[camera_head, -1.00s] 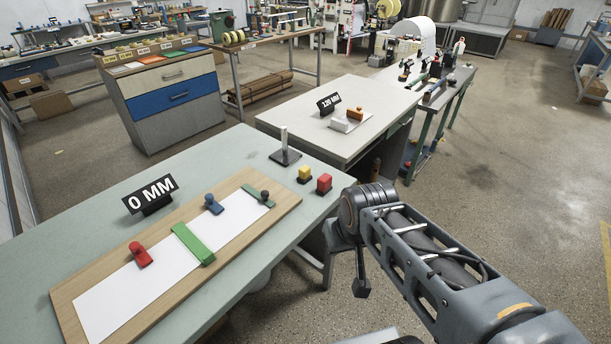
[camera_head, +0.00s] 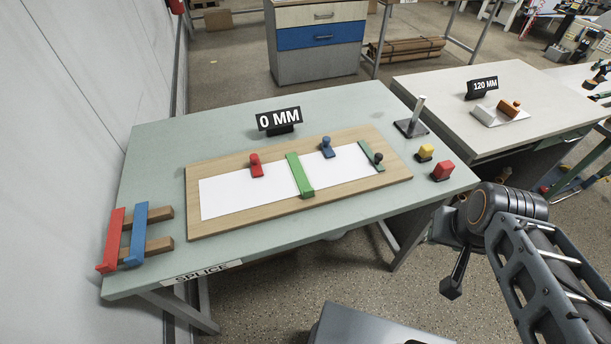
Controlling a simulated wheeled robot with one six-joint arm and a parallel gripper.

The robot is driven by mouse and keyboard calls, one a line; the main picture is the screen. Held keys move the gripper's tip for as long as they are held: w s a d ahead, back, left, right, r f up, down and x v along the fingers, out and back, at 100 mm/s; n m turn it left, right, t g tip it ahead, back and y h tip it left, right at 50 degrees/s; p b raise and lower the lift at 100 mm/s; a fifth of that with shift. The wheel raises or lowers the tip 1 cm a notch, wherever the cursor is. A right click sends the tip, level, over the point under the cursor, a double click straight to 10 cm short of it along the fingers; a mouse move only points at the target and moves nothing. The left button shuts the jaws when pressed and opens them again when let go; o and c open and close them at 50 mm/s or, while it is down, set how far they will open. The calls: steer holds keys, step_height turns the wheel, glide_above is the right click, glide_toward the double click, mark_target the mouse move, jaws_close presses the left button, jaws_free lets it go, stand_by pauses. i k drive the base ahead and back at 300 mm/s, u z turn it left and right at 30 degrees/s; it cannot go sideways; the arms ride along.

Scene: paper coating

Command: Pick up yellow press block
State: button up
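The yellow press block (camera_head: 425,153) stands on the right end of the pale green table (camera_head: 215,135), next to a red block (camera_head: 443,171). Both blocks have dark bases. My arm (camera_head: 510,225) reaches in from the lower right, its end in front of the table's right edge and below the red block. A dark part (camera_head: 455,278) hangs from the arm's end; the gripper's fingers cannot be made out. My arm is apart from the yellow block.
A wooden board (camera_head: 192,212) on the table bears white paper (camera_head: 230,196), a green bar (camera_head: 299,175) and red, blue and dark-knobbed tools. A metal post (camera_head: 416,115) stands behind the yellow block. Red (camera_head: 113,240) and blue (camera_head: 137,235) bars lie at left. A second table (camera_head: 440,90) stands right.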

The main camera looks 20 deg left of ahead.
mark_target(425, 151)
steer(key=z, duration=1.35)
steer(key=i, duration=1.45)
steer(key=u, duration=2.95)
